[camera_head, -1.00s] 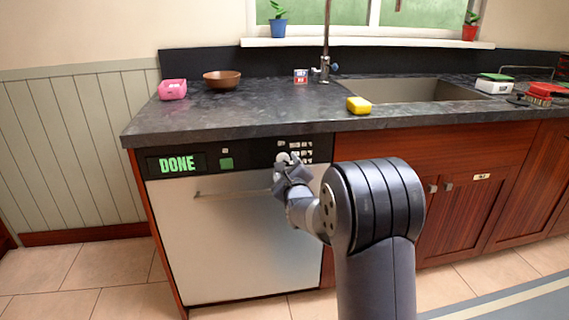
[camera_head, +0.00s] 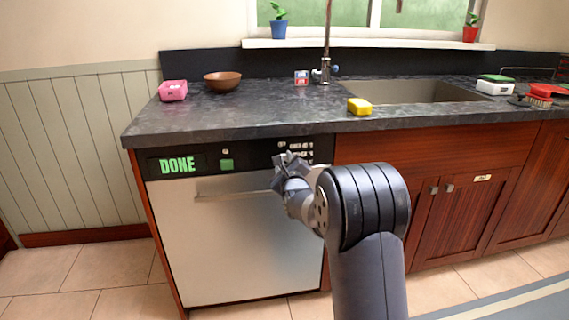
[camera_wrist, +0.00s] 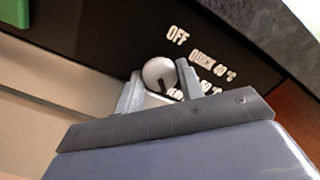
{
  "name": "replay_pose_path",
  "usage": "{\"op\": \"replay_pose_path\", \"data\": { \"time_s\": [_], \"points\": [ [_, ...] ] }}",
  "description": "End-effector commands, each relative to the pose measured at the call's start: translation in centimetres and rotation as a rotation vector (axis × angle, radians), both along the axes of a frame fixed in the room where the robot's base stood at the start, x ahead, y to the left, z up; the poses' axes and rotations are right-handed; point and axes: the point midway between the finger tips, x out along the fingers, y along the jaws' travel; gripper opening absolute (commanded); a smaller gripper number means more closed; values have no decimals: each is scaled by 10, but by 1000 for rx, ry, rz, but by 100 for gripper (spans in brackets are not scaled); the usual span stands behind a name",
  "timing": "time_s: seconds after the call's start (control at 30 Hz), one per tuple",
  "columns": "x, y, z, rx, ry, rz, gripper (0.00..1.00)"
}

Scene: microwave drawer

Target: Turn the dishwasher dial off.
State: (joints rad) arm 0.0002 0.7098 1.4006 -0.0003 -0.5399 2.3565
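The dishwasher (camera_head: 250,235) has a silver door and a black control panel with a green "DONE" display. Its round silver dial (camera_wrist: 160,74) shows in the wrist view, with a small dark mark low on its face. White "OFF" lettering (camera_wrist: 178,36) is to its upper right, and temperature labels run down its right side, partly hidden. My gripper (camera_wrist: 160,82) is at the panel, with one finger on each side of the dial. The fingers are apart; firm contact cannot be told. In the head view my gripper (camera_head: 290,165) covers the dial.
A green button (camera_head: 226,164) is left of the dial. The door handle (camera_head: 232,195) runs just below my gripper. The dark countertop (camera_head: 250,112) overhangs the panel. A yellow sponge (camera_head: 359,106) lies near its front edge. The floor in front is clear.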

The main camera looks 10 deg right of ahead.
Motion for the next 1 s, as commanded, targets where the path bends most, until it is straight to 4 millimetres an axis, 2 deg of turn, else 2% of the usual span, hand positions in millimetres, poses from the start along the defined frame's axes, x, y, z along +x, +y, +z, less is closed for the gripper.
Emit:
{"op": "replay_pose_path", "data": {
  "time_s": [0.03, 0.23, 0.67, 1.0],
  "points": [
    [0, 0, 0, 0, 0, 0, 30],
    [0, 0, 0, 0, 0, 0, 13],
    [0, 0, -2, -99, 0, 0, 13],
    [0, 0, -3, -383, -1, 0, 13]
  ]
}}
